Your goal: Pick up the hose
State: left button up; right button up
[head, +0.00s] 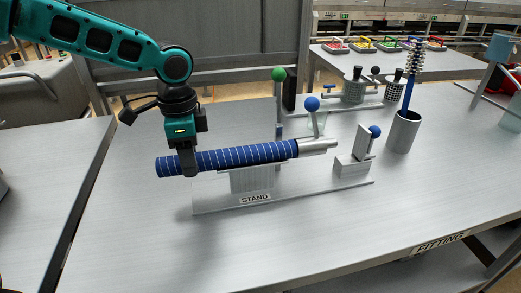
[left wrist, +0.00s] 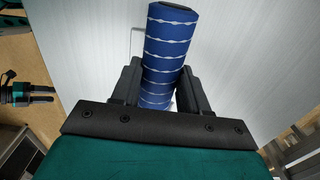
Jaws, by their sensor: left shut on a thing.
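The hose (head: 240,156) is a blue ribbed tube with pale rings. It lies nearly level above the stand (head: 290,199), and its right end meets a grey metal pipe (head: 318,146). My left gripper (head: 188,170) comes down from above and is shut on the hose near its left end. In the left wrist view the hose (left wrist: 168,52) passes between the two dark fingers (left wrist: 158,92), with its free end at the top.
A grey block with a blue knob (head: 353,163) stands on the stand's right side. Behind are a green knob (head: 279,74) and a blue-knobbed lever (head: 312,104). A cup with a brush (head: 403,131) stands to the right. The table's front left is clear.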

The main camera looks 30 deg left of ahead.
aim_at(156, 160)
pick_arm(q)
jog(key=shift+s+a+r+p, duration=0.1)
jog(key=shift+s+a+p, duration=0.45)
jog(key=shift+a, duration=0.15)
jog(key=shift+s+a+p, duration=0.55)
jog(key=shift+s+a, duration=0.1)
jog(key=shift+a, duration=0.15)
jog(key=shift+s+a+f, duration=0.2)
jog(key=shift+s+a, duration=0.6)
jog(key=shift+a, duration=0.15)
jog(key=o, duration=0.7)
jog(key=shift+s+a, duration=0.1)
jog(key=shift+o, duration=1.4)
jog(key=shift+s+a, duration=0.1)
jog(key=shift+a, duration=0.05)
jog(key=shift+o, duration=0.8)
jog(key=shift+d, duration=0.2)
jog(key=shift+r, duration=0.1)
jog(key=shift+r, duration=3.5)
